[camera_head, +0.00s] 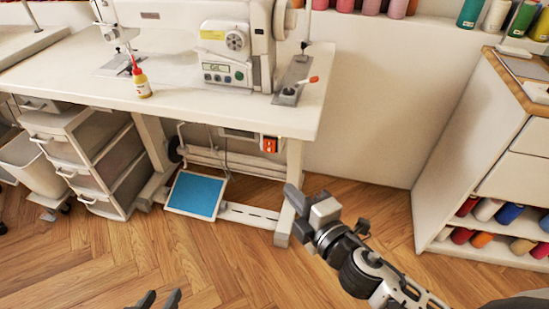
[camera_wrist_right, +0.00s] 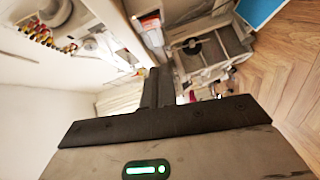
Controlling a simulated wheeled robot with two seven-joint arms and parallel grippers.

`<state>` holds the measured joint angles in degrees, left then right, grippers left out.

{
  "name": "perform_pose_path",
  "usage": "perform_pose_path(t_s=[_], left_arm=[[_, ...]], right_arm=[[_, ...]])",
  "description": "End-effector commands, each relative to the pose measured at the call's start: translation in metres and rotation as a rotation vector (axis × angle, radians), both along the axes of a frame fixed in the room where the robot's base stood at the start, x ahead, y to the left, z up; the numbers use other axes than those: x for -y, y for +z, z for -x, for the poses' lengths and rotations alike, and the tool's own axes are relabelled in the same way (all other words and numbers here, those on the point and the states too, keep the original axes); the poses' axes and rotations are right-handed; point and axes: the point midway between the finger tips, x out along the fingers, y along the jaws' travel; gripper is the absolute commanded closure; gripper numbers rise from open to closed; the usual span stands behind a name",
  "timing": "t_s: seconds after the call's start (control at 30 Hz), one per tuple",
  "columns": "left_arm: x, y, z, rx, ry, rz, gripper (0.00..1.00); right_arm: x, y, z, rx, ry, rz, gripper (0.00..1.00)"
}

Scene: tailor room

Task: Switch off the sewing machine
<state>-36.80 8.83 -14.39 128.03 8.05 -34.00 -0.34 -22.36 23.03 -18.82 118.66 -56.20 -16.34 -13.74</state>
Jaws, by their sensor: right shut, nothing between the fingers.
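The white sewing machine (camera_head: 235,55) stands on a white table (camera_head: 190,100) in the head view. A small orange-red switch (camera_head: 269,145) is mounted under the table's front edge, near its right leg. An orange-and-white box, apparently the switch, shows in the right wrist view (camera_wrist_right: 151,21). My right gripper (camera_head: 291,197) is shut and empty, below and slightly right of the switch and apart from it. Its closed fingers (camera_wrist_right: 158,88) point into the scene in the right wrist view. My left gripper (camera_head: 159,299) shows only its fingertips at the bottom edge, parted and empty.
A blue foot pedal (camera_head: 194,195) sits low under the table. Grey drawers (camera_head: 100,165) stand on the left. A white cabinet (camera_head: 475,150) with thread spools stands on the right. The wooden floor in front is clear.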

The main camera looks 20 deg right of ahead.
Motion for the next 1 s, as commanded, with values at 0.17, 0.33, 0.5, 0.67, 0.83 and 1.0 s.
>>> perform_pose_path(t_s=[0.17, 0.33, 0.5, 0.67, 0.83, 1.0], left_arm=[[-0.001, 0.005, 0.0, 0.007, 0.003, -0.002, 0.64], [-0.002, 0.007, 0.0, 0.013, 0.005, -0.002, 0.64], [-0.002, 0.005, 0.0, 0.013, 0.005, -0.002, 0.64], [-0.001, 0.0, 0.001, 0.002, 0.003, 0.0, 0.64], [0.0, -0.005, 0.002, -0.012, 0.0, -0.001, 0.64], [0.0, -0.005, 0.001, -0.011, -0.002, 0.0, 0.64]], right_arm=[[-0.005, 0.0, -0.025, 0.005, 0.001, 0.002, 1.0], [-0.012, -0.005, -0.061, 0.004, 0.0, 0.001, 1.0], [-0.019, -0.01, -0.095, 0.003, 0.0, 0.001, 1.0], [-0.005, -0.014, -0.115, 0.002, -0.001, 0.004, 1.0], [0.002, -0.016, -0.125, 0.001, 0.0, 0.001, 1.0], [0.004, -0.017, -0.127, 0.0, 0.0, 0.0, 1.0]])
